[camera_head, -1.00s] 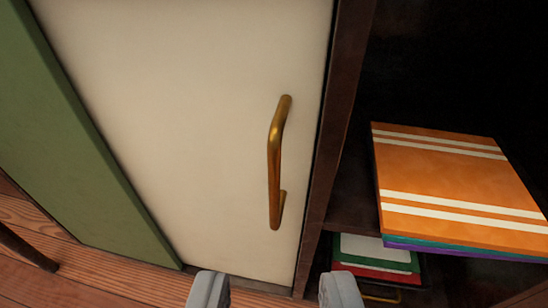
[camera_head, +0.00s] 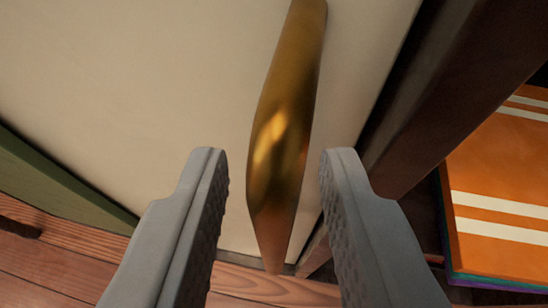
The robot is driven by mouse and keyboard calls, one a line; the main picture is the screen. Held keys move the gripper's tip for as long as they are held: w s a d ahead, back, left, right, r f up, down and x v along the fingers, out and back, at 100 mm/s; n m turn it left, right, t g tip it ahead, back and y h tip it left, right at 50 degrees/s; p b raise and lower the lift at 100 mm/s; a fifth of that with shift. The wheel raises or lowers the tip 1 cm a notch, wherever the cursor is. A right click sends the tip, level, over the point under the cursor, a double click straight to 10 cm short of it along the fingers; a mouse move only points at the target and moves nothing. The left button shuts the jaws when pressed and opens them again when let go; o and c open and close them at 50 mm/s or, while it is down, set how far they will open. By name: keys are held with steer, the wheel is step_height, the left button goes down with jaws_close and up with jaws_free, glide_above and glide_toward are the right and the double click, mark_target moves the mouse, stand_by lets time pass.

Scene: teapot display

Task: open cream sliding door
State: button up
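The cream sliding door (camera_head: 140,85) fills the upper left and middle of the view. Its brass handle (camera_head: 280,140) runs nearly upright on the door near the door's right edge. My gripper (camera_head: 275,165) is open, with one grey finger on each side of the handle. A gap shows between each finger and the handle. The handle's lower end reaches down between the fingers. Whether the fingertips touch the door is not clear.
A dark wooden cabinet upright (camera_head: 450,90) stands just right of the door. Right of it is an orange striped book (camera_head: 500,190) on a shelf. A green panel (camera_head: 60,180) is at lower left, above the wooden floor (camera_head: 60,265).

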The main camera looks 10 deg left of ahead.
steer(key=shift+c, duration=0.4)
jaws_close()
steer(key=a, duration=1.8)
steer(key=shift+w+a, duration=0.3)
steer(key=shift+o, duration=0.4)
jaws_free()
